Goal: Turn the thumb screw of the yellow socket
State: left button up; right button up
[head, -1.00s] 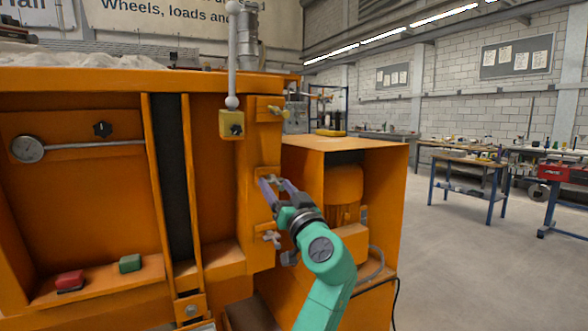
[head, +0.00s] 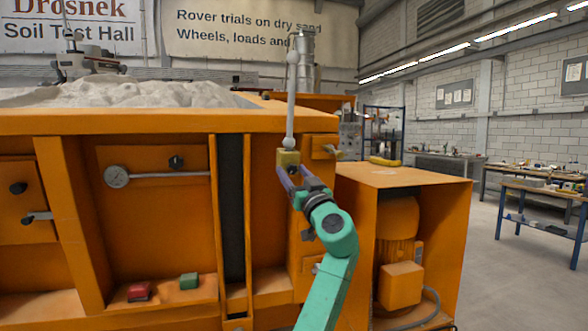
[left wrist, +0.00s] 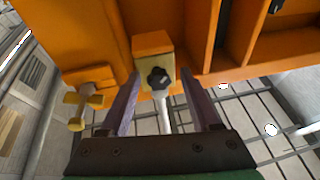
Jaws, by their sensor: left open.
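The yellow socket (head: 288,157) is on the orange machine front, with a pale ball-jointed rod (head: 291,100) rising from it. In the left wrist view the socket (left wrist: 152,47) carries a black lobed thumb screw (left wrist: 158,78). My left gripper (head: 292,168) is open just in front of and slightly below the socket. In the left wrist view its two purple fingers stand either side of the thumb screw with gaps, not visibly touching it. In the head view the fingers largely hide the screw. My right gripper is not in view.
A brass-coloured T-handle (head: 334,152) sits right of the socket; it shows left of my fingers in the left wrist view (left wrist: 82,108). Another bracket lies lower on the same post. An orange motor housing (head: 400,180) stands to the right. Sand (head: 150,93) fills the bed above.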

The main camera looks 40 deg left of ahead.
pick_arm(q)
jog(key=shift+d, duration=0.15)
jog(key=shift+c, duration=0.2)
grip_shut()
